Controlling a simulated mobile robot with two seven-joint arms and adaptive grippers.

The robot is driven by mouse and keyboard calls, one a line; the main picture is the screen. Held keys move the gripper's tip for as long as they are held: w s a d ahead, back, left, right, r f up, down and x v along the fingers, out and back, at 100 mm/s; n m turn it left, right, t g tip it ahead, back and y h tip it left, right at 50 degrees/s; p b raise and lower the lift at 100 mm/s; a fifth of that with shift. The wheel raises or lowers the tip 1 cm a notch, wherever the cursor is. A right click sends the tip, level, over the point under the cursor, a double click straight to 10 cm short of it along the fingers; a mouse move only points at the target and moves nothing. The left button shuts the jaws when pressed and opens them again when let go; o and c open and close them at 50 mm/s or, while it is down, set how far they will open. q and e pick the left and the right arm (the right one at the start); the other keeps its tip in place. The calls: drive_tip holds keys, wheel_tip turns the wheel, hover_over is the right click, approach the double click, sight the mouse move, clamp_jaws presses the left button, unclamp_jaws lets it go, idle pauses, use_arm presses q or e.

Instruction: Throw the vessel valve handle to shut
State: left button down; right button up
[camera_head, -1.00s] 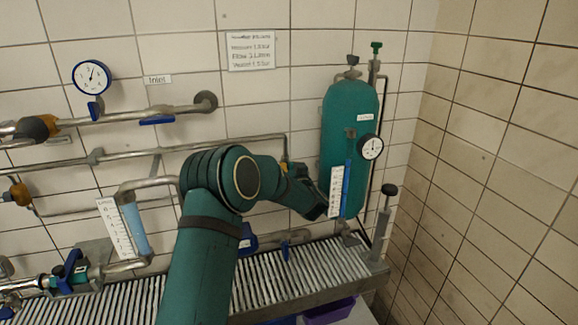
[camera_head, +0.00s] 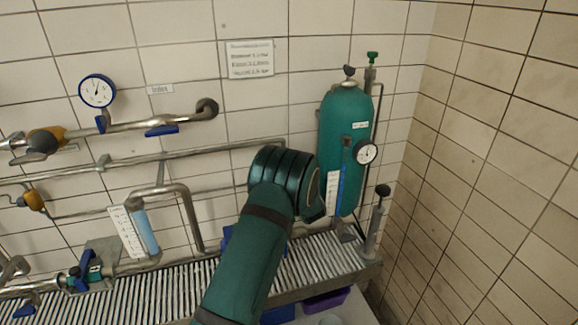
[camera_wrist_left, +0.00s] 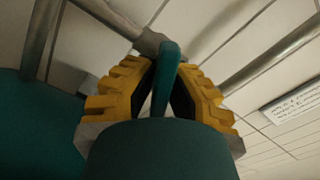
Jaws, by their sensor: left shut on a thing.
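In the left wrist view, the yellow ridged fingers of my left gripper (camera_wrist_left: 165,78) are closed on both sides of a slim teal handle (camera_wrist_left: 170,50). The handle's upper end meets a grey metal fitting (camera_wrist_left: 149,42) on a pipe. In the head view, my green left arm stands in front of the pipes just left of the green vessel (camera_head: 343,120). It hides the left gripper and the held handle there. The vessel stands upright against the tiled wall, with a round gauge (camera_head: 365,152) on its side. My right gripper is out of view.
Pipes (camera_head: 130,162) run along the wall left of the vessel, with blue levers (camera_head: 162,130) and a gauge (camera_head: 97,91). A ribbed grate (camera_head: 160,288) lies below. A post with a black knob (camera_head: 381,192) stands right of the vessel, near the corner.

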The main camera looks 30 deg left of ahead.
use_arm(q)
drive_tip(key=m+p, duration=0.1)
drive_tip(key=m, duration=0.1)
drive_tip(key=shift+w+r+m, duration=0.1)
drive_tip(key=shift+m, duration=0.3)
drive_tip(key=shift+m+p, duration=0.65)
drive_tip(key=shift+m, duration=0.95)
drive_tip(key=shift+f, duration=0.2)
drive_tip(key=c, duration=1)
unclamp_jaws()
drive_tip(key=shift+f, duration=0.1)
drive_tip(key=v, duration=1.2)
